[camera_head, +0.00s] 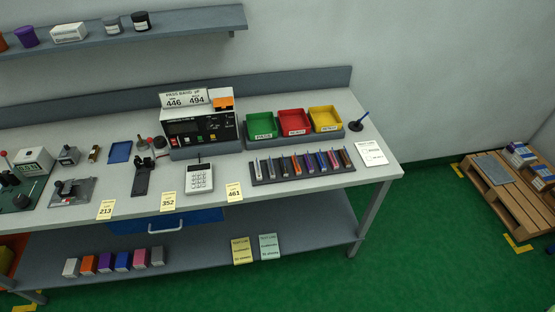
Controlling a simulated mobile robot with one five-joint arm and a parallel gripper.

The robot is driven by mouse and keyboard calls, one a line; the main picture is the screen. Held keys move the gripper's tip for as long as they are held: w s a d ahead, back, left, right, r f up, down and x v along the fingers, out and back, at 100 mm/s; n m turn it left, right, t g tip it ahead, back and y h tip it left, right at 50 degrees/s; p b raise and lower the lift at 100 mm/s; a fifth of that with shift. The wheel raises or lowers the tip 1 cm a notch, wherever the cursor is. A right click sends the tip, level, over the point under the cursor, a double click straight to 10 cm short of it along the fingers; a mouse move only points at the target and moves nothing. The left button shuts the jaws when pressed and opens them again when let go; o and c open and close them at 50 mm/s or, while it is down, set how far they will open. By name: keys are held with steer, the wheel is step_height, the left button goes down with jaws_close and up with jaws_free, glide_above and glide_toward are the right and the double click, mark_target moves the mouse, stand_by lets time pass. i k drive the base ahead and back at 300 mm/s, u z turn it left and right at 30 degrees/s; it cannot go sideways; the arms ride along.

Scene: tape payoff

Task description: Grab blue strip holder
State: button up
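A dark rack (262,181) lies on the workbench right of centre, in front of the coloured bins. It holds a row of several slim upright holders in different colours. A blue one (321,161) stands in the right half of the row, close between its neighbours. The holders are small in this view, so their fine shape cannot be told. My gripper is not in view.
A grey workbench (376,185) carries a keypad (199,178), a control box (203,129), green (260,125), red (293,121) and yellow (325,118) bins, and a blue tray (120,152). Coloured boxes sit on the lower shelf. A pallet (507,190) stands right; green floor between is clear.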

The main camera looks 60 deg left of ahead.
mark_target(318, 155)
steer(key=u, duration=0.35)
steer(key=k, duration=0.15)
steer(key=u, duration=2.6)
steer(key=i, duration=0.95)
steer(key=u, duration=0.2)
steer(key=k, duration=0.8)
steer(key=z, duration=0.2)
steer(key=i, duration=0.8)
